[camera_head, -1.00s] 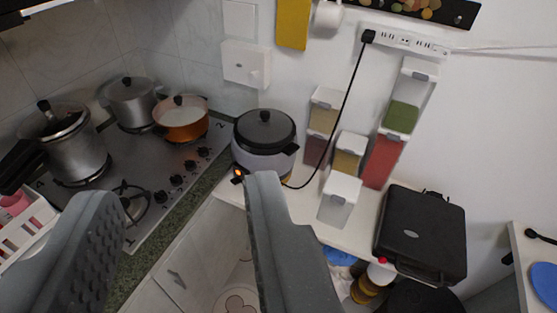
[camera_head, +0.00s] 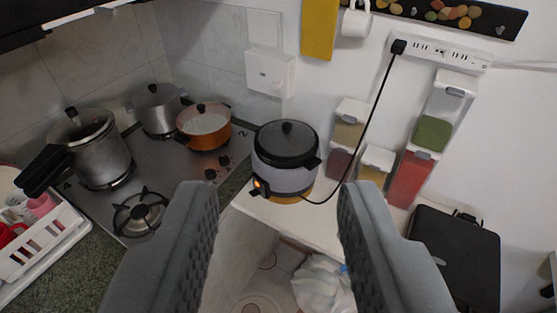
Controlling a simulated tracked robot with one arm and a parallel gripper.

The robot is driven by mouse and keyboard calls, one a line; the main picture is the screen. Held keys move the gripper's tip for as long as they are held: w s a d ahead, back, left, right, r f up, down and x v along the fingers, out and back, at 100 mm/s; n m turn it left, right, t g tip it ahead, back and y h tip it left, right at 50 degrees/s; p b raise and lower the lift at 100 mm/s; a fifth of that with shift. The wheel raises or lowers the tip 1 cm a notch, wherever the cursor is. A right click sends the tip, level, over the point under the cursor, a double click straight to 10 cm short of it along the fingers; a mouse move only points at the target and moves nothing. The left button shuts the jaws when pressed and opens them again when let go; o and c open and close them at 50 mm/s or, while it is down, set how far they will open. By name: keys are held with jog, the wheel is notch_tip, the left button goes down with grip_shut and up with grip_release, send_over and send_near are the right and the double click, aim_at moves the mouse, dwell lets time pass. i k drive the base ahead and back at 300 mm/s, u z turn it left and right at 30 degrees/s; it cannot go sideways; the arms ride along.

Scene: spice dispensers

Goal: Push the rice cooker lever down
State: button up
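The rice cooker (camera_head: 286,160) stands on a white counter, with a dark lid and a pale grey body. Its lever (camera_head: 255,193) sits low on the front left side, beside a glowing orange light (camera_head: 259,184). My gripper (camera_head: 278,190) is open and empty. Its two grey fingers stand wide apart in the lower part of the view. The cooker shows beyond the gap between them, and the fingers appear nearer to the camera than the cooker. No contact is visible.
The stove (camera_head: 185,165) at left holds a pressure cooker (camera_head: 97,150), a steel pot (camera_head: 158,108) and an orange pot (camera_head: 204,127). Spice dispensers (camera_head: 418,165) and a black appliance (camera_head: 455,255) stand right of the cooker. A black cord (camera_head: 369,122) runs up to the power strip (camera_head: 438,52).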

aim_at(254, 193)
jog(key=i, duration=0.85)
